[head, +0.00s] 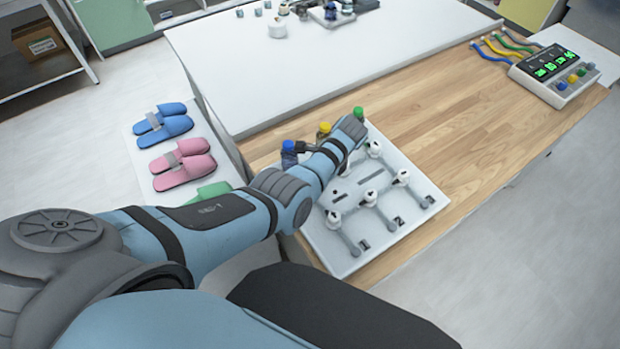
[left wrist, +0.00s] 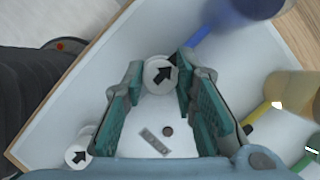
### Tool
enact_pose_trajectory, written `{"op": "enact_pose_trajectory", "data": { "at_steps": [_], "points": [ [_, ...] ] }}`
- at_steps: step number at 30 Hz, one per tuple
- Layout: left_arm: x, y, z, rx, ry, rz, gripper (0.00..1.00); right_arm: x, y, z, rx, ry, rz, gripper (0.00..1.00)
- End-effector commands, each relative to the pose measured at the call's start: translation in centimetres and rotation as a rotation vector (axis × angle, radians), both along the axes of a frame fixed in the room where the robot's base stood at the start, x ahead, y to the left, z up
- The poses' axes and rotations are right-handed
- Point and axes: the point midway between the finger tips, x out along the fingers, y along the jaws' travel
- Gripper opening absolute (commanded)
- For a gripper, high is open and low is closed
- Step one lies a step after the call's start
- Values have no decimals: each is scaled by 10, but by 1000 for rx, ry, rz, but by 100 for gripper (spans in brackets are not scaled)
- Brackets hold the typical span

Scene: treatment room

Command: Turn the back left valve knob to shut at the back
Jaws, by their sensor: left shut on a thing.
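The white back left valve knob (left wrist: 158,72), with a black arrow pointing to the upper right in the left wrist view, sits between my left fingertips. My left gripper (left wrist: 158,78) is shut on its sides. A blue pipe (left wrist: 201,36) runs from near it to a blue-capped bottle (head: 289,146). In the head view my left arm hides this knob. The pale valve board (head: 349,262) lies on the wooden top and bears several other white knobs, including a front left knob (head: 333,219). My right gripper is not in view.
Yellow-capped (head: 324,129) and green-capped (head: 358,113) bottles stand along the board's back edge. A device with green digits (head: 553,76) and coloured tubes is at the far right. The wooden top (head: 440,110) between is clear. Slippers (head: 183,164) lie on the left.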

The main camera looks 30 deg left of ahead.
Motion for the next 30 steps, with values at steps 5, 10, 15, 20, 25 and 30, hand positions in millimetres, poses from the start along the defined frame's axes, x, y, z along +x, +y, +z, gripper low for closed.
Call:
{"op": "enact_pose_trajectory", "data": {
  "at_steps": [5, 10, 15, 20, 25, 30],
  "points": [
    [-1, -1, -1, -2, 3, -15, 0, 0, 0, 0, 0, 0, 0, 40],
    [-1, -1, -1, -2, 2, -15, 0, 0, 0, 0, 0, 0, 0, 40],
    [-1, -1, -1, -2, 2, -15, 31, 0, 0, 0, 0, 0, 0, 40],
    [0, 0, 0, -1, 1, -14, 46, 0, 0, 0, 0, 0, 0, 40],
    [0, 0, 0, -1, 0, -14, 46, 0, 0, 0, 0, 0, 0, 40],
    [2, -5, 10, -1, -3, -15, 46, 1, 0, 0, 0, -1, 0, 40]
  ]
}}
